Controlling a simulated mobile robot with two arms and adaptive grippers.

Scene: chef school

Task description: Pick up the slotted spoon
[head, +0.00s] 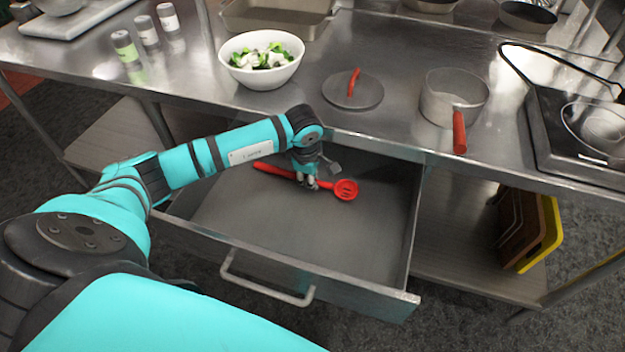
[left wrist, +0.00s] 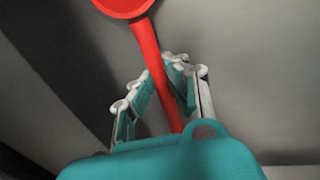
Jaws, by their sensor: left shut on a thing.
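The red slotted spoon (head: 345,189) is in the open drawer (head: 270,225), its handle running to the left and its slotted head to the right. My left gripper (head: 308,184) is down in the drawer, shut on the spoon's handle. In the left wrist view the handle of the spoon (left wrist: 150,60) passes between the two fingers of my left gripper (left wrist: 160,95), with part of the head at the top edge. I cannot tell whether the spoon touches the drawer floor. My right gripper is not in view.
The steel counter (head: 400,50) stands above the drawer. On it are a white bowl of salad (head: 262,60), a lid with a red handle (head: 352,90) and a saucepan (head: 452,97). Cutting boards (head: 535,232) stand on the lower shelf at right. The drawer's front half is empty.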

